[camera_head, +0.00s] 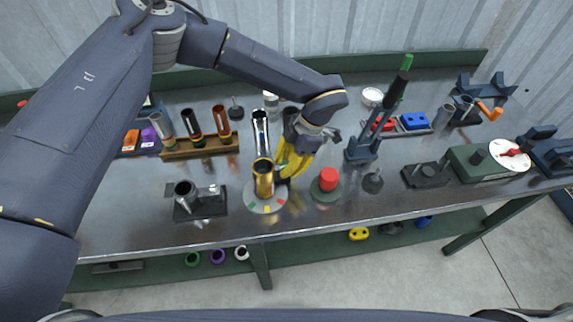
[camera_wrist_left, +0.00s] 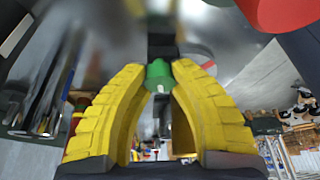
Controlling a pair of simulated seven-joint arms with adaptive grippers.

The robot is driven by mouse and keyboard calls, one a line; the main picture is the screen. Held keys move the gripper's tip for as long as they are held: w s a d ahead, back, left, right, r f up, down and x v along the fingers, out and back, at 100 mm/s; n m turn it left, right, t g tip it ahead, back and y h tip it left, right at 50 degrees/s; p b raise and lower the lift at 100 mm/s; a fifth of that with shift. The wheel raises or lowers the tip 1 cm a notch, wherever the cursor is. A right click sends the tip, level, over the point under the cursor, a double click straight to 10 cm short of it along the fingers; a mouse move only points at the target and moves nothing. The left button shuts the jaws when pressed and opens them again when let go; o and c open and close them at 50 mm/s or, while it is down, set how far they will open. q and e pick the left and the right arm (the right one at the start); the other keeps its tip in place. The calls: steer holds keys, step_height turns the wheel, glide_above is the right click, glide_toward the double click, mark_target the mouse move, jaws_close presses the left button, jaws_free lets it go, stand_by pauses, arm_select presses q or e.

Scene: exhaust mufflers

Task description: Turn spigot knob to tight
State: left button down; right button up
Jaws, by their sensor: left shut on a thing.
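The spigot is a brass and chrome upright pipe (camera_head: 263,181) on a round grey dial base (camera_head: 268,206) with coloured marks, at the front middle of the bench. My left gripper (camera_head: 284,170) has yellow fingers and reaches down just right of the pipe. In the left wrist view its fingertips (camera_wrist_left: 158,78) are closed on a small green knob (camera_wrist_left: 158,73), with a pale mark on its near side. The fingers mostly hide the knob in the head view, and I cannot read its setting. My right gripper is not in view.
A red knob on a round green base (camera_head: 328,181) stands close right of my left gripper. A tube rack (camera_head: 200,147) is behind left, and a dark block with a short pipe (camera_head: 200,205) is front left. A dial gauge (camera_head: 508,155) is far right.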

arm_select(q)
steer(key=shift+s+a+f+m+t, duration=0.1)
steer(key=shift+m+t, duration=0.2)
steer(key=shift+m, duration=0.7)
steer(key=c, duration=1.3)
jaws_free()
steer(key=shift+d+r, duration=0.2)
steer(key=shift+r, duration=0.2)
steer(key=v, duration=1.1)
steer(key=shift+r, duration=0.1)
